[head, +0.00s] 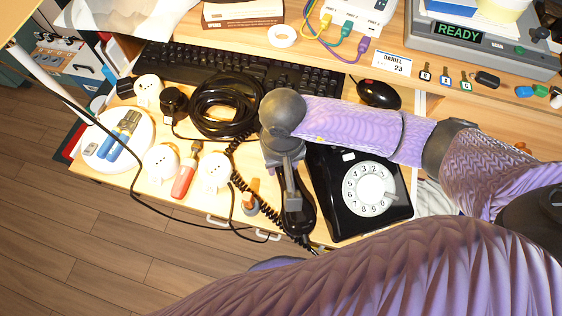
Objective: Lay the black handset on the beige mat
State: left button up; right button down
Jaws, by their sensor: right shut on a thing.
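The black handset (300,223) lies lengthwise just left of the black dial phone (340,214), near the front edge of the desk. My right gripper (290,202) points down over it and is shut on it. The gripper hides the handset's upper part, and I cannot tell whether the handset is lifted off the desk. Its coiled cord (240,180) runs along its left side. I cannot make out a beige mat for certain. My left gripper is not in view.
A round cream disc (88,161) with pliers lies at the left. Adapters, a coiled black cable (222,133) and a red-handled screwdriver (184,178) crowd the desk between. A keyboard (215,65) and mouse (379,93) lie behind. A thin dark cable (135,190) hangs past the front edge.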

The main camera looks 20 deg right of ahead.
jog(key=shift+r, duration=0.1)
jog(key=shift+f, duration=0.2)
jog(key=shift+c, duration=1.2)
grip_release()
jog(key=shift+r, duration=0.1)
jog(key=shift+r, duration=0.3)
notch_tip(320, 180, up, 12)
jog(key=p, duration=0.5)
jog(key=shift+f, duration=0.15)
